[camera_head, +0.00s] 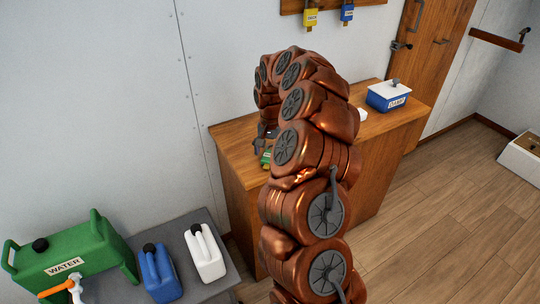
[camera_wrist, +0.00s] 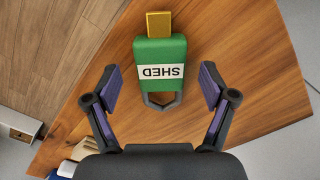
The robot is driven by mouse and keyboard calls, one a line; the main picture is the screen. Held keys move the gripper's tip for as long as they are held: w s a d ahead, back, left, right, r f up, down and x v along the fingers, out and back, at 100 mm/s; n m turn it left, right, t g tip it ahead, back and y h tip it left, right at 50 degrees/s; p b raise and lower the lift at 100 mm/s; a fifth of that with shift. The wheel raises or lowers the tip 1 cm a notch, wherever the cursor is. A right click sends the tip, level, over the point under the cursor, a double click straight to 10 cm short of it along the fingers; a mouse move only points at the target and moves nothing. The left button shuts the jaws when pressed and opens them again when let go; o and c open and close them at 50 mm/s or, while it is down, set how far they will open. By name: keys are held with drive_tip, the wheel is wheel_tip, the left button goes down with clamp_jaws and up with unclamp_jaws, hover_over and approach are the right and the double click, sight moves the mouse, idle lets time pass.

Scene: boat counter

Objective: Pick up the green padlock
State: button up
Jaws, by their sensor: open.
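The green padlock (camera_wrist: 160,52) lies on the wooden counter (camera_wrist: 235,100) in the wrist view. It has a white "SHED" label that reads upside down, a grey shackle towards me, and a yellow piece at its far end. My gripper (camera_wrist: 160,90) is open, with its two purple-padded fingers apart on either side of the shackle end, and nothing is held. In the head view the green padlock (camera_head: 266,157) shows only in part at the counter's left end, and my copper arm hides most of it and the gripper.
A blue box (camera_head: 390,96) with a white lid stands at the counter's right end. Yellow (camera_head: 310,17) and blue (camera_head: 347,12) tags hang on the wall board. A green water can (camera_head: 75,255), a blue jug (camera_head: 160,274) and a white jug (camera_head: 205,254) stand on a grey table.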

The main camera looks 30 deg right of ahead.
drive_tip(key=shift+f, duration=0.55)
drive_tip(key=c, duration=1.3)
drive_tip(key=shift+c, duration=0.2)
drive_tip(key=shift+r, duration=0.15)
